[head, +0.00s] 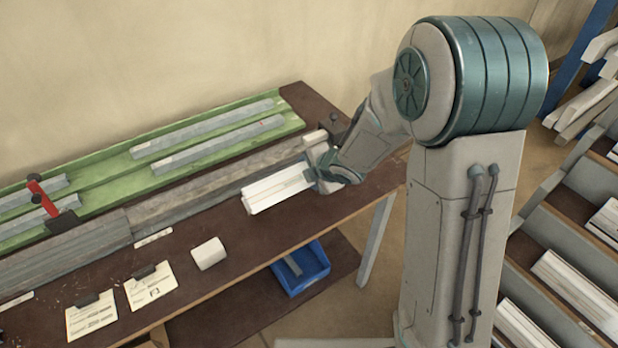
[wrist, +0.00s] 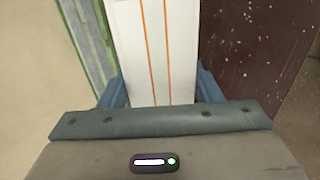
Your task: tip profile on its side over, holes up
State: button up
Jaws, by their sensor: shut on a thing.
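A white profile (head: 277,190) lies along the front edge of the grey clamp rail on the brown bench, its long side running toward the left. My gripper (head: 318,169) is at its right end, shut on it. In the wrist view the profile (wrist: 151,50) runs away between the two blue fingers (wrist: 160,88), with two thin orange lines along the face toward the camera. No holes can be made out on the faces that show. Whether the profile rests on the bench or is just above it, I cannot tell.
A green tray (head: 105,169) with grey bars lies behind the grey rail (head: 170,205). A red-handled clamp (head: 42,197) stands at the left. A blue bin (head: 301,269) is below; a rack stands right.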

jog(key=shift+s+d+f+b, duration=0.1)
jog(key=shift+f+b, duration=0.2)
jog(key=shift+b, duration=0.5)
notch_tip(320, 180, down, 4)
jog(key=b, duration=0.3)
jog(key=shift+r+b, duration=0.2)
jog(key=shift+b, duration=0.1)
jog(key=o, duration=1.3)
jog(key=shift+o, duration=0.2)
jog(key=shift+s+d+r+p, duration=0.15)
jog(key=shift+s+r+p, duration=0.15)
jog(key=shift+r+p, duration=0.1)
jog(key=p+v, duration=0.3)
jog(key=v, duration=0.3)
